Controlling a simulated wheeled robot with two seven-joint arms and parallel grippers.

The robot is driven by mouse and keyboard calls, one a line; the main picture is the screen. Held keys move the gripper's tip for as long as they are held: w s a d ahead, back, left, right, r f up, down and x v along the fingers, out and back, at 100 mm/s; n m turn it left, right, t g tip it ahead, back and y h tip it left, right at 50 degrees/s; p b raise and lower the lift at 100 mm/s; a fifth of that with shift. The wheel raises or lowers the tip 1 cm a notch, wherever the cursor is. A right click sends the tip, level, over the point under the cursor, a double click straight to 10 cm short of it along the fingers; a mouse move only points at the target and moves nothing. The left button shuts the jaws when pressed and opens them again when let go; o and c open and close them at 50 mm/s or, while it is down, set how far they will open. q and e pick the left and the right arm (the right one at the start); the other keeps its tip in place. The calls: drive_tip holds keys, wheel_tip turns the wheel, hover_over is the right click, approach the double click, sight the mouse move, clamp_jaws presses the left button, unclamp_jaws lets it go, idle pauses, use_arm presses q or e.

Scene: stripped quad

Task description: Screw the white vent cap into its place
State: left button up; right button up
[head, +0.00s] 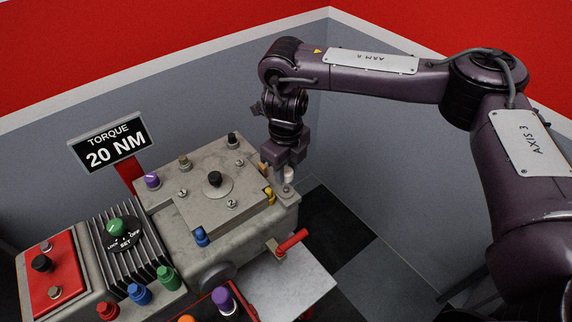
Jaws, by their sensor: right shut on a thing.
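The white vent cap (288,174) is a small pale cylinder at the right end of the grey housing (245,226). My right gripper (283,172) points down from above and is shut on the white vent cap. The fingers partly hide the cap. Its lower end is close to the right corner of the housing top, and I cannot tell whether it sits in a threaded hole. My left gripper is not in view.
Purple, yellow, blue and black caps stand around the housing top, with a black knob (214,179) in the middle. A red-handled valve (292,241) sticks out in front. A torque sign (108,141) stands behind left. Finned and red units (125,250) lie left.

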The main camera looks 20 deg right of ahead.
sight(286, 187)
drive_tip(key=shift+f+b, duration=0.5)
drive_tip(key=shift+f, duration=0.65)
idle(0.9)
drive_tip(key=shift+f+b, duration=0.6)
drive_tip(key=shift+f, duration=0.65)
drive_tip(key=o, duration=1)
drive_tip(key=shift+o, duration=0.2)
drive_tip(key=shift+r, duration=3.9)
